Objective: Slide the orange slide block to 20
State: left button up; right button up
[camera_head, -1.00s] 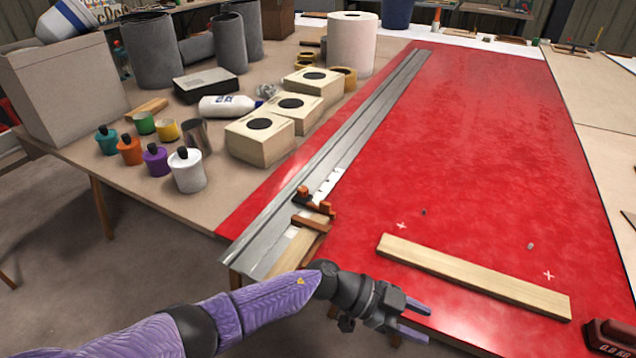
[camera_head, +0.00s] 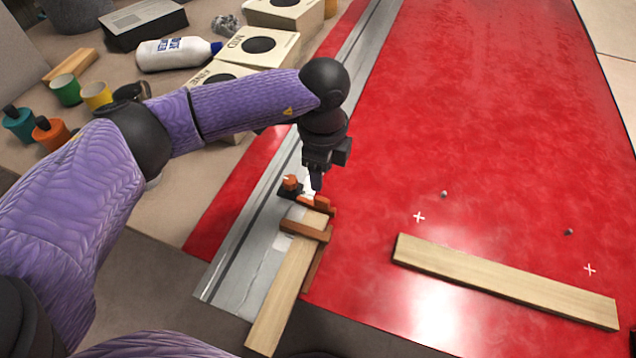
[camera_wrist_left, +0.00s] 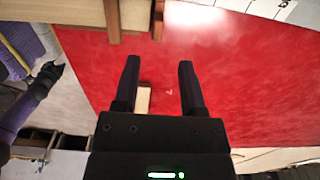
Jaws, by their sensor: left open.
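The small orange slide block (camera_head: 322,202) sits at the end of a wooden bar (camera_head: 280,290) on the metal rail (camera_head: 235,270), with an orange knob (camera_head: 291,183) beside it. My left gripper (camera_head: 317,184) points down just above and behind the block. Its fingers look apart and empty in the left wrist view (camera_wrist_left: 157,65), over the red panel. Contact with the block cannot be told. A white scale strip (camera_wrist_left: 272,8) shows at the top there; its numbers are unreadable. A dark gripper on a purple arm, my right (camera_wrist_left: 47,77), shows small at left; its jaws are unclear.
A loose wooden plank (camera_head: 500,280) lies on the red panel (camera_head: 480,110) at front right. The panel right of my gripper is mostly clear.

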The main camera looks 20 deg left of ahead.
aim_at(322, 199)
pick_arm(q)
notch_tip(322, 199, down, 8)
jog(key=b, duration=0.3)
jog(key=shift+s+d, duration=0.1)
jog(key=shift+d, duration=0.05)
grip_shut()
pick_arm(e)
jog(key=f, duration=0.1)
jog(key=s+f, duration=0.1)
jog(key=f, duration=0.1)
jog(key=shift+d+f, duration=0.1)
jog(key=shift+d, duration=0.1)
jog(key=shift+s, duration=0.15)
jog(key=shift+s+d+g, duration=0.3)
jog(key=shift+d, duration=0.1)
jog(key=shift+d, duration=0.15)
jog(key=shift+w, duration=0.25)
